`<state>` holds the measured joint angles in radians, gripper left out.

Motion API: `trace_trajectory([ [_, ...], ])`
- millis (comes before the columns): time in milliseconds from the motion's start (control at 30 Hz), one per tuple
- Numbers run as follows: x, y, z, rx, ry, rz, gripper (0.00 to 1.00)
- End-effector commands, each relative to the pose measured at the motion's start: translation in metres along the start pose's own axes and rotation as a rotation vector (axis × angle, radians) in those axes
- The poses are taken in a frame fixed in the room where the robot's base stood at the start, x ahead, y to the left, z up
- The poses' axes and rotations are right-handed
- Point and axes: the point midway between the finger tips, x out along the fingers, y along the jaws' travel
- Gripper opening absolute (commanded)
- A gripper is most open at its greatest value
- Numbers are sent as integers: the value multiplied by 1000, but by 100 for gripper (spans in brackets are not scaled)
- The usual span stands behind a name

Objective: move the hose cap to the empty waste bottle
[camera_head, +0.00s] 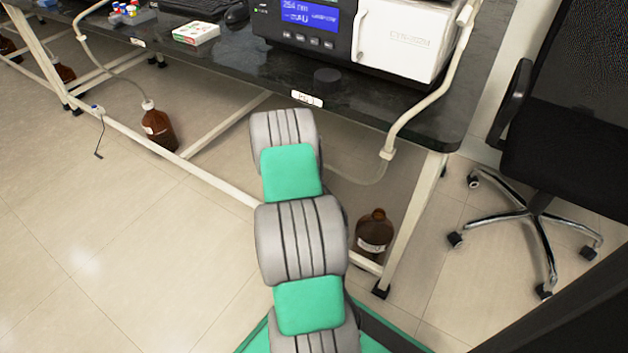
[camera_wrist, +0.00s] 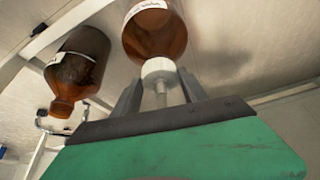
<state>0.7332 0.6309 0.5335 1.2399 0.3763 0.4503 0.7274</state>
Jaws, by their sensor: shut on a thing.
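In the wrist view my gripper (camera_wrist: 160,82) is shut on the white hose cap (camera_wrist: 158,68), with a finger on either side. The cap lines up with the neck of a brown bottle (camera_wrist: 155,38); I cannot tell whether it is seated on it. A second, darker brown bottle (camera_wrist: 80,65) is to the left, its neck bare. In the head view one brown bottle (camera_head: 374,232) with a white label stands under the right end of the bench, without a visible cap. My arm hides the gripper and the cap there. I cannot tell which bottle is empty.
A black-topped bench (camera_head: 330,88) carries an instrument (camera_head: 400,35). Its white frame rail (camera_head: 215,182) runs beside my arm. A hose (camera_head: 362,178) hangs below the bench. A capped brown bottle (camera_head: 159,128) stands farther left.

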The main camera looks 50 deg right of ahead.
Motion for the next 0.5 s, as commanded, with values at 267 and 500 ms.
trace_trajectory([
  [267, 0, 0, 0, 0, 0, 0, 11],
  [500, 0, 0, 0, 0, 0, 0, 67],
])
